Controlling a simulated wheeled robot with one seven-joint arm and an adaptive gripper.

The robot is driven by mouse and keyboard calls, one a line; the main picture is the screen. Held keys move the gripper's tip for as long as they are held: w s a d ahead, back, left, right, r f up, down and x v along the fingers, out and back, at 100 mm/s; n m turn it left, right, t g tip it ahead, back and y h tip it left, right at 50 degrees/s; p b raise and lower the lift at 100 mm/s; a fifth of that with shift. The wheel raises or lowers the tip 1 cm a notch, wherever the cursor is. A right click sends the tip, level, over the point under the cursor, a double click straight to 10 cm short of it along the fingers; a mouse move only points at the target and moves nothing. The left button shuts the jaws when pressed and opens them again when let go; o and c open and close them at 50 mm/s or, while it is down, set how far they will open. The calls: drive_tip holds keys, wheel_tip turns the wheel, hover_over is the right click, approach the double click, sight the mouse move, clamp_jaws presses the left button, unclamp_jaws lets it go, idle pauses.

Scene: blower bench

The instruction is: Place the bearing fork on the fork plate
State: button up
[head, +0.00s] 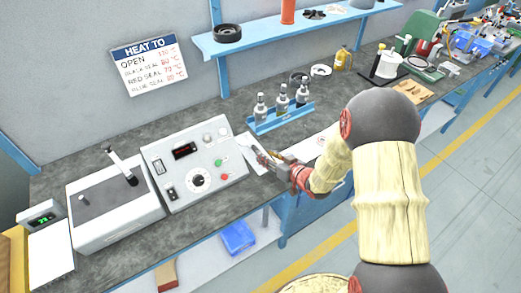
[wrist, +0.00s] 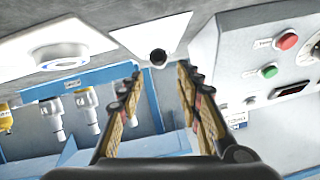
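A white plate (head: 250,148), which looks like the fork plate, lies on the bench just right of the control box. It also shows at the top of the wrist view (wrist: 135,37). A small dark round piece (wrist: 158,57) shows at its edge, in line with the gap between my fingers. I cannot tell whether this is the bearing fork, and I see no clear fork shape elsewhere. My gripper (head: 268,158) is low over the plate's right side in the head view. In the wrist view its fingers (wrist: 158,85) are apart, with nothing clearly gripped.
The grey control box (head: 199,165) stands close on the left. A blue rack (head: 282,118) with three grey-topped pieces stands behind my gripper. A white sheet with a round part (wrist: 60,52) lies beside the plate. The blue shelf (head: 300,32) hangs above.

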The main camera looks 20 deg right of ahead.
drive_tip(key=p+v, duration=0.1)
drive_tip(key=v, duration=0.4)
drive_tip(key=s+d+r+m+g+h, duration=0.1)
drive_tip(key=s+d+r+h, duration=0.15)
drive_tip(key=r, duration=0.65)
drive_tip(key=s+d+r+g+h, duration=0.1)
drive_tip(key=d+r+h, duration=0.25)
drive_tip(key=r, duration=0.45)
drive_tip(key=s+a+r+g, duration=0.2)
drive_tip(key=s+a+r, duration=0.2)
drive_tip(key=s, duration=0.8)
drive_tip(key=s+a+r+m+g+y, duration=0.1)
drive_tip(key=s+a+r+g, duration=0.2)
drive_tip(key=s, duration=0.9)
wheel_tip(320, 180, up, 2)
drive_tip(key=shift+s+a, duration=0.25)
drive_tip(key=shift+a, duration=0.45)
drive_tip(key=shift+o, duration=0.5)
